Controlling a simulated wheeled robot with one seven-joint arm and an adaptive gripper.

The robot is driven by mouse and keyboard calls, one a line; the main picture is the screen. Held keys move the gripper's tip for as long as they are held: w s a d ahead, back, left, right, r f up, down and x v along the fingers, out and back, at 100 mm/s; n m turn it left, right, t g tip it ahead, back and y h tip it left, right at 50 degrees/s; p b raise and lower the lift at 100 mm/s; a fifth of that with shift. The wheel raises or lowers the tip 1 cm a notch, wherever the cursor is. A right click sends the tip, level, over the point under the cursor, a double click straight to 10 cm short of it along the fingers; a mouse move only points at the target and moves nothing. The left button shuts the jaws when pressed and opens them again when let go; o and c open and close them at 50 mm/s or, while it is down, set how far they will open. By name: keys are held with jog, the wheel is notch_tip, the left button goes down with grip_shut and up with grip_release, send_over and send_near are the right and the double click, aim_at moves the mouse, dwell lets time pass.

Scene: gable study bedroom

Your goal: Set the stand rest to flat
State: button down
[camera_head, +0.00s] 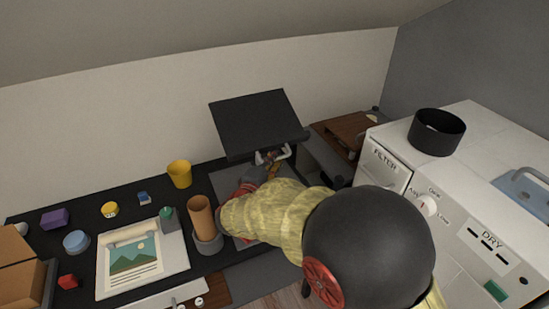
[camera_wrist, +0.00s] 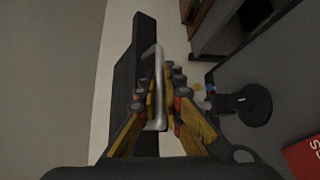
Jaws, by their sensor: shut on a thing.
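The stand (camera_head: 255,118) has a dark flat panel that is raised and tilted above the black desk, near the wall. A pale bent bar (camera_head: 288,152) shows at its lower edge. In the wrist view the panel (camera_wrist: 127,80) is seen nearly edge-on, with the bar (camera_wrist: 159,62) running between my fingers. My gripper (camera_head: 271,160) is under the panel's lower edge, and its yellow fingers (camera_wrist: 164,100) are shut on the bar. My arm hides part of the stand's grey base (camera_head: 228,183).
On the desk stand a yellow cup (camera_head: 180,174), a brown cylinder (camera_head: 201,217) and a picture sheet (camera_head: 135,262). A white machine (camera_head: 470,190) with a black ring (camera_head: 436,133) on top stands to the right. A brown board (camera_head: 343,130) lies behind, right of the stand.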

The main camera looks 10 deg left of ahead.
jog(key=r+p, duration=0.1)
jog(key=r+g+p, duration=0.1)
jog(key=r+p, duration=0.1)
jog(key=shift+s+d+r+n, duration=0.2)
jog(key=shift+r+n, duration=0.1)
jog(key=shift+n, duration=0.1)
notch_tip(320, 180, up, 3)
jog(key=n+g+p, duration=0.1)
jog(key=p, duration=0.3)
jog(key=shift+f, duration=0.2)
jog(key=shift+w+a+r, duration=0.1)
jog(key=shift+w+r, duration=0.05)
jog(key=shift+r, duration=0.85)
jog(key=c, duration=2.4)
grip_release()
jog(key=shift+o, duration=0.9)
jog(key=shift+f, duration=0.1)
jog(key=v, duration=1.2)
jog(key=shift+r, duration=0.25)
